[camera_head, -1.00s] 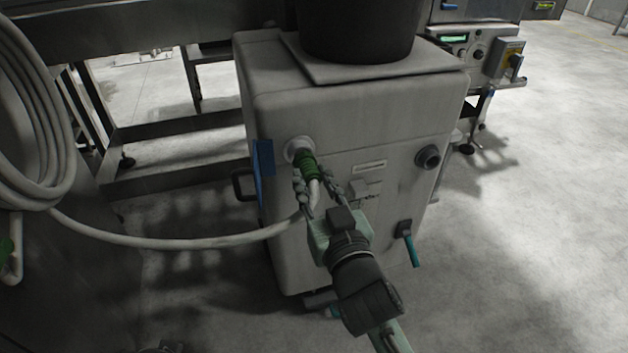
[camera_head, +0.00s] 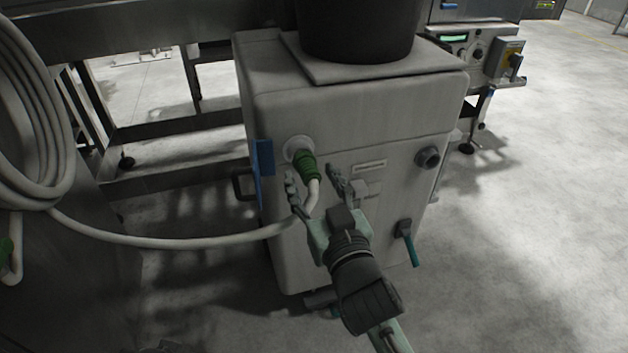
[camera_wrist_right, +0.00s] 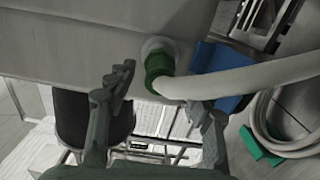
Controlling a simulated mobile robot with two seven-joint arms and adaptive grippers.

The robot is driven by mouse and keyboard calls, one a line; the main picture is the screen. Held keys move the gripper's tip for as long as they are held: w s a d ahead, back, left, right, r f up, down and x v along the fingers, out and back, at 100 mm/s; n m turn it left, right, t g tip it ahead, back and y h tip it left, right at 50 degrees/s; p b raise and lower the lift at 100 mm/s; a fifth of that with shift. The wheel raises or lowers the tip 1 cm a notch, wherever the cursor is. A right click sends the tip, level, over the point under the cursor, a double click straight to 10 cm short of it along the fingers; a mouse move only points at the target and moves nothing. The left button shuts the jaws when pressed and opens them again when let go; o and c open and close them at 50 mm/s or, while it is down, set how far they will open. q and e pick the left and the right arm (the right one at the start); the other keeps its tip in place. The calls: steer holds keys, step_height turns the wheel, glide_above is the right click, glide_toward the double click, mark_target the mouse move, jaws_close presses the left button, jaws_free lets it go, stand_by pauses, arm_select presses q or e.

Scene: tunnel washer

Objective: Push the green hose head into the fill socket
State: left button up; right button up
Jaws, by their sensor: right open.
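The green hose head (camera_head: 307,165) sits at the fill socket (camera_head: 297,147) on the front of the grey cabinet, upper left of the panel. It also shows in the right wrist view (camera_wrist_right: 158,69), against the pale round socket (camera_wrist_right: 157,47). How deep it sits I cannot tell. The white hose (camera_head: 190,243) hangs from the head and sweeps left. My right gripper (camera_head: 312,179) is open, with its fingers spread on either side of the hose just below the green head. In the right wrist view its fingers (camera_wrist_right: 163,98) stand apart. My left gripper is not in view.
The grey cabinet (camera_head: 350,115) carries a dark tub (camera_head: 356,30) on top. A blue plate (camera_head: 264,172) is left of the socket. A second dark port (camera_head: 428,157) and a teal-handled valve (camera_head: 409,242) are on the right. Coiled hose (camera_head: 35,120) hangs far left.

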steer(key=v, duration=1.2)
